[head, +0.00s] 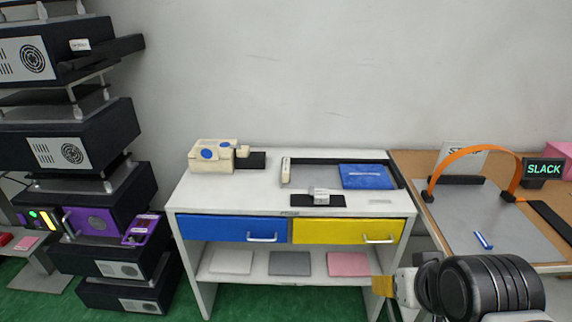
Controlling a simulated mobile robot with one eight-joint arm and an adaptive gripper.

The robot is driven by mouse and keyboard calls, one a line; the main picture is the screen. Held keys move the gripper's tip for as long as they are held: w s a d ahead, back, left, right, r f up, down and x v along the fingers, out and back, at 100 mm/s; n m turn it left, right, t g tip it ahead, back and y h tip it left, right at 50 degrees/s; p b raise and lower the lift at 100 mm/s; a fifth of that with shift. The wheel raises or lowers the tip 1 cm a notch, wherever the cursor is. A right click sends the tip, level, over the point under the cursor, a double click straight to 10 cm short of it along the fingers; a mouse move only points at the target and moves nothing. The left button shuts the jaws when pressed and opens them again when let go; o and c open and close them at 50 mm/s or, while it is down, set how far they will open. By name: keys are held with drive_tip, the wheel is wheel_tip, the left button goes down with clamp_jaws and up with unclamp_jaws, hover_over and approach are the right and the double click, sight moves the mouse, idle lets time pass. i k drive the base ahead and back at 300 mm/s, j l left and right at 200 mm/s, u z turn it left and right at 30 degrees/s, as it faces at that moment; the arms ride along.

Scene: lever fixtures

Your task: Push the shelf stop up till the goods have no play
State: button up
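On the white desk (265,208), a dark-edged recess (322,163) holds a blue packet (366,177) at its right end. A slim cream upright piece (286,170) stands at its left end, apart from the packet. A small grey block (318,194) sits on a black strip in front of the recess. I cannot tell for sure which piece is the shelf stop. My gripper (383,286) is at the lower right, in front of the desk and away from these pieces. Its fingers are mostly hidden, so its opening is unclear.
A cream device (212,154) with blue discs stands at the desk's left. Blue (230,229) and yellow (330,231) drawers are shut. At right, an orange strap (474,152) arches over a grey plate beside a "SLACK" sign (544,170). Stacked dark machines (80,150) stand at left.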

sight(286, 162)
drive_tip(key=i+j, duration=0.15)
drive_tip(key=i, duration=0.45)
drive_tip(key=i+j, duration=0.1)
drive_tip(key=i, duration=0.5)
drive_tip(key=j+u, duration=0.05)
